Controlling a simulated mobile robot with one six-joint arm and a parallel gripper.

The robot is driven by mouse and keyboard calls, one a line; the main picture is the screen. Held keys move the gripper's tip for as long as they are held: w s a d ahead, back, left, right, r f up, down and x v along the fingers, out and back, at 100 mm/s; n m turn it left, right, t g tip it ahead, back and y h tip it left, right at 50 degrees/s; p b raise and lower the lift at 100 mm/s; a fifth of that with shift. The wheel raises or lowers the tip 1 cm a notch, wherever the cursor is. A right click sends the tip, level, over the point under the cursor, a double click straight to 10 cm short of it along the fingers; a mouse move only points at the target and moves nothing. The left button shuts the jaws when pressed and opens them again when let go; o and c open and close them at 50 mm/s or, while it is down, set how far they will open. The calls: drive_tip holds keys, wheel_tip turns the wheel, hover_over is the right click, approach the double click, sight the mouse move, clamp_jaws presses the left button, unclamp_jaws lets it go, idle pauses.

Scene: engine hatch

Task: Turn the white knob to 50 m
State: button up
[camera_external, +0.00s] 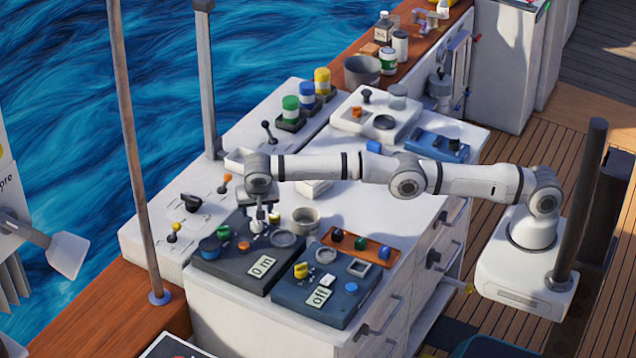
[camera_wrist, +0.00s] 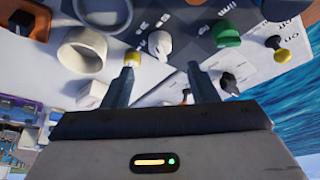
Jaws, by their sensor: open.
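The white knob (camera_external: 257,226) sits on a dark panel (camera_external: 223,263) near the counter's front left, and its display (camera_external: 262,267) reads 0 m. My gripper (camera_external: 262,212) points down just above the knob and partly covers it. In the wrist view the two fingers of my gripper (camera_wrist: 161,70) are apart with nothing between them. The white knob (camera_wrist: 158,43) shows just past the fingertips, between them in the picture. Whether a finger touches it cannot be told.
A grey cup (camera_external: 305,220) stands just behind. A second blue panel (camera_external: 325,297) with a yellow knob (camera_external: 301,270) and an "off" display lies to the right.

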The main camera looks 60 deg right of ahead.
sight(257, 224)
drive_tip(key=n+y, duration=0.1)
drive_tip(key=n, duration=0.2)
drive_tip(key=d+n+y+b, duration=0.1)
drive_tip(key=n, duration=0.2)
drive_tip(key=w+n+y, duration=0.1)
drive_tip(key=n, duration=0.2)
drive_tip(key=shift+d+f+n+b, duration=0.3)
drive_tip(key=shift+d+f+b, duration=0.05)
drive_tip(key=shift+d, duration=0.05)
drive_tip(key=f+n+y, duration=0.1)
drive_tip(key=f+n, duration=0.1)
drive_tip(key=d+f+n+y, duration=0.1)
drive_tip(key=f+n, duration=0.1)
drive_tip(key=n, duration=0.1)
drive_tip(key=w+f+n+y+p, duration=0.1)
drive_tip(key=f+n, duration=0.1)
drive_tip(key=n, duration=0.1)
drive_tip(key=shift+d+f, duration=0.15)
drive_tip(key=shift+f, duration=0.1)
